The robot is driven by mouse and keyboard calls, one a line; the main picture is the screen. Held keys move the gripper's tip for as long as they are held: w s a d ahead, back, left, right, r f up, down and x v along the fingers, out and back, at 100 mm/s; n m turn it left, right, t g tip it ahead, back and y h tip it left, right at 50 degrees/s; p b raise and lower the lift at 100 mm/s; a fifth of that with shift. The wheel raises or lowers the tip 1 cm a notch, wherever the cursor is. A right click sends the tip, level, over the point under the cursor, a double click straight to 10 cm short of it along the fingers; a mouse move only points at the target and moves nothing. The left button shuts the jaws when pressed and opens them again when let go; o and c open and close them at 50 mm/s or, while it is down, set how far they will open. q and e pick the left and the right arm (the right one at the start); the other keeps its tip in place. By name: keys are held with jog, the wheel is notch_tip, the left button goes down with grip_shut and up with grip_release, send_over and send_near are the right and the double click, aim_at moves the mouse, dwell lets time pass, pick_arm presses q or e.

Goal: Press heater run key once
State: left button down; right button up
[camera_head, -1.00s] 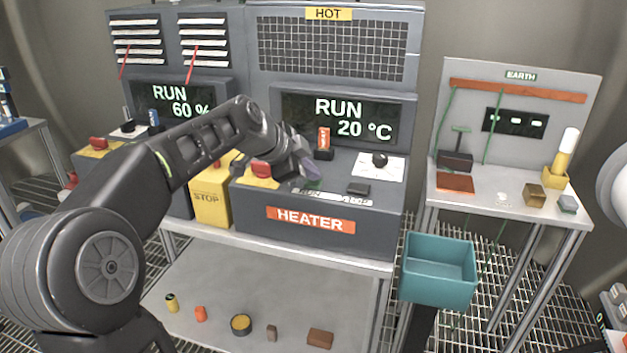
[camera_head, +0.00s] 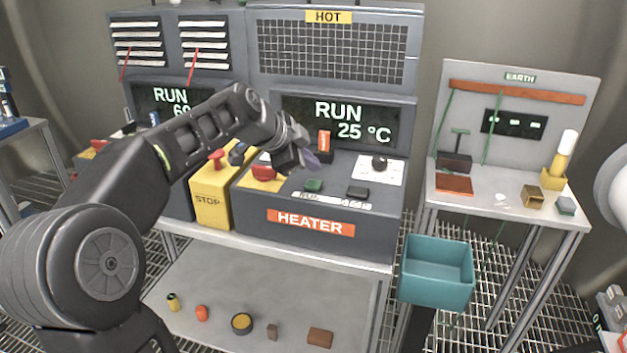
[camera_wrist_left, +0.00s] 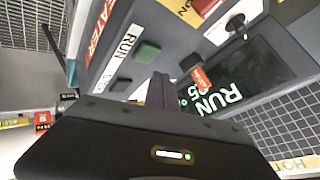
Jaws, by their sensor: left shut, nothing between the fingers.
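The heater (camera_head: 330,240) is a dark grey console with an orange HEATER label. Its display (camera_head: 340,120) reads RUN and 25 °C. The green run key (camera_head: 314,185) sits on the console top above the RUN label; it also shows in the left wrist view (camera_wrist_left: 147,51). A dark stop key (camera_head: 357,192) is to its right, above the STOP label. My left gripper (camera_head: 309,163) is shut and empty, just above and behind the green key, apart from it. In the left wrist view its fingers (camera_wrist_left: 160,88) point toward the console. My right gripper is not in view.
A red knob (camera_head: 264,172) on a yellow pad and a yellow STOP box (camera_head: 210,195) stand left of the keys. A teal bin (camera_head: 438,285) is at the right.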

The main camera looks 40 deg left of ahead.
aim_at(310, 185)
pick_arm(q)
jog(key=shift+r+p, duration=0.85)
jog(key=shift+r, duration=0.9)
